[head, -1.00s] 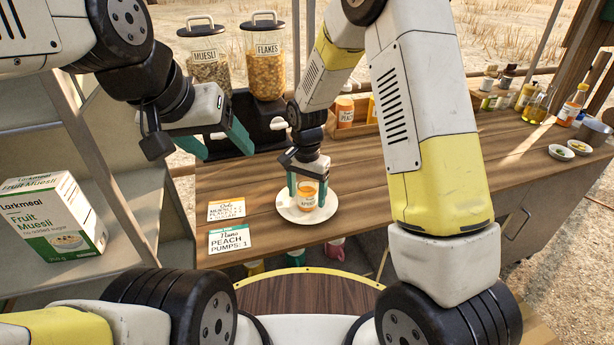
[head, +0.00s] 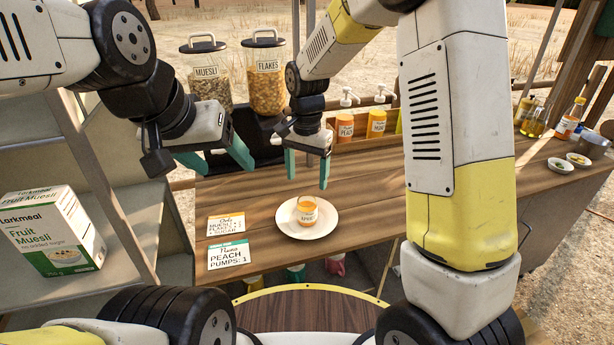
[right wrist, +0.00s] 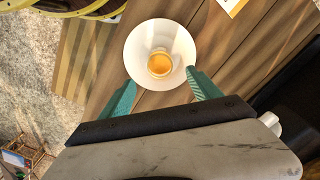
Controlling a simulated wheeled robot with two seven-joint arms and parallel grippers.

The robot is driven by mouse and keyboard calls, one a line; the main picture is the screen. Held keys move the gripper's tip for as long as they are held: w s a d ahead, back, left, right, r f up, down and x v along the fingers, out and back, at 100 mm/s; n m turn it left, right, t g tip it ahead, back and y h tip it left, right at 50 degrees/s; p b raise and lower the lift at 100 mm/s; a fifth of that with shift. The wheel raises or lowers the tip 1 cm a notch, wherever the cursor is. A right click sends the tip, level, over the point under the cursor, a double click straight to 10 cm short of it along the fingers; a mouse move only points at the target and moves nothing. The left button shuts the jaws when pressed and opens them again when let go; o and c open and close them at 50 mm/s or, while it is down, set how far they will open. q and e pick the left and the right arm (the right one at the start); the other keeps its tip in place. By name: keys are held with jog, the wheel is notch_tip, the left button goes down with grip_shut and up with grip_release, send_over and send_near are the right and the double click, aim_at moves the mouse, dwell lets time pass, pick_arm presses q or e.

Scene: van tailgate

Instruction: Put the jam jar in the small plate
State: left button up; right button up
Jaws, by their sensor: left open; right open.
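The jam jar (head: 307,210), small with orange contents and a pale label, stands upright on the small white plate (head: 328,224) on the wooden counter. In the right wrist view the jar (right wrist: 160,62) sits near the middle of the plate (right wrist: 138,48). My right gripper (head: 306,178) is open and empty, above and behind the jar, with clear space between its green fingertips and the jar. It also shows in the right wrist view (right wrist: 163,92). My left gripper (head: 217,166) is open and empty at the left, over the counter's back left edge.
Two order cards (head: 228,255) lie left of the plate. Muesli (head: 210,85) and flakes (head: 266,85) dispensers stand behind. Pump bottles (head: 343,128) stand at the back. Small bowls (head: 578,159) sit at the right. A muesli box (head: 48,232) is on the left shelf.

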jog(key=s+d+r+n+t+y, duration=0.1)
jog(key=s+d+r+n+t, duration=0.2)
jog(key=s+d+r, duration=0.4)
jog(key=s+d+r+n+t+y, duration=0.1)
jog(key=s+d+r+n+t, duration=0.2)
jog(key=s+d+r, duration=0.4)
jog(key=s+r, duration=0.2)
jog(key=s, duration=0.3)
jog(key=shift+s+d+r, duration=0.2)
jog(key=shift+s+r, duration=0.1)
jog(key=shift+s, duration=0.1)
